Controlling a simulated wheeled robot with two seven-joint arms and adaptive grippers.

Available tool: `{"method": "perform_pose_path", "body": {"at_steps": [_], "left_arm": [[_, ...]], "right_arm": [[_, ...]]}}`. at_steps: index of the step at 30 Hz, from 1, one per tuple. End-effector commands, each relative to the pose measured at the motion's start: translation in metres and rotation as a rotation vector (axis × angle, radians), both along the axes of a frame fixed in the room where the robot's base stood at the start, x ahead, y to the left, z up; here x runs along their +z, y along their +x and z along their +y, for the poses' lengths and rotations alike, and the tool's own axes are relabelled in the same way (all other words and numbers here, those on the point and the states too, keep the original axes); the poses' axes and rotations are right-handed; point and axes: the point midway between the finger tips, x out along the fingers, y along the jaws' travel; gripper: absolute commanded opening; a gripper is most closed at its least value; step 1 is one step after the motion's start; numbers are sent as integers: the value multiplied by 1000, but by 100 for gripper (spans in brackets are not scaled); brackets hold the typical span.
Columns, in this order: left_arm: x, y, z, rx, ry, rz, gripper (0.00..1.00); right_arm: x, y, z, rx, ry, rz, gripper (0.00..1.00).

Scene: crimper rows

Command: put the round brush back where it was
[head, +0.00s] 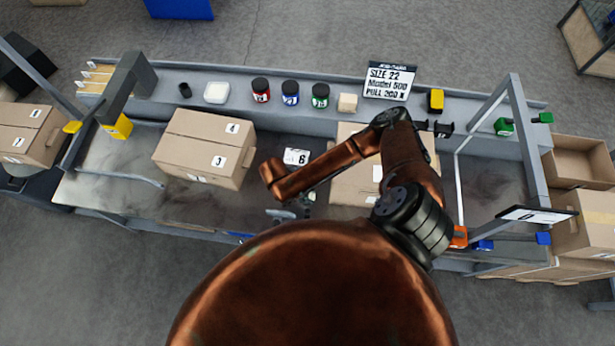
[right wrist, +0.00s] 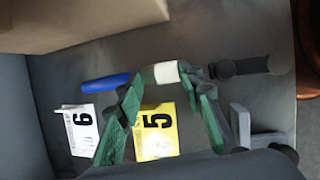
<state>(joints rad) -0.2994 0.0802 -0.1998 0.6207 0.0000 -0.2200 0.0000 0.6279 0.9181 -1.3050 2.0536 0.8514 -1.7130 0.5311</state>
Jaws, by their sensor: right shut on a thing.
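My right gripper (head: 284,212) is low over the near edge of the bench, left of centre in the head view, partly hidden by my own body. In the right wrist view its green-padded fingers (right wrist: 165,92) are shut on what looks like the round brush. A blue handle (right wrist: 104,83) points left and a cream collar (right wrist: 165,72) shows between the fingers. The brush's other end is hard to make out. A white card 6 (right wrist: 80,130) and a yellow card 5 (right wrist: 157,132) stand beneath or behind the fingers. My left gripper is not in view.
A carton (head: 205,148) lies left of the gripper, another (head: 352,185) behind my right arm. The back shelf holds several jars (head: 290,92), a white tub (head: 216,92) and a sign (head: 389,81). Metal frames (head: 530,140) stand at the right end.

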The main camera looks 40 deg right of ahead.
Motion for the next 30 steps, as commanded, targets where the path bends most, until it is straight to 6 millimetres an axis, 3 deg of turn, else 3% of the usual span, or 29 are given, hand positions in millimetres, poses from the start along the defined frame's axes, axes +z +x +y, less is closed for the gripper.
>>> {"method": "perform_pose_path", "body": {"at_steps": [11,12,18,30], "left_arm": [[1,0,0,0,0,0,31],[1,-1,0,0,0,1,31],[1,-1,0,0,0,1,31],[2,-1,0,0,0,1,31]], "right_arm": [[-4,0,0,-1,-1,-1,14],[-4,0,0,-1,-1,-1,37],[-4,1,0,-1,-1,-1,51],[4,2,2,0,1,-3,52]]}}
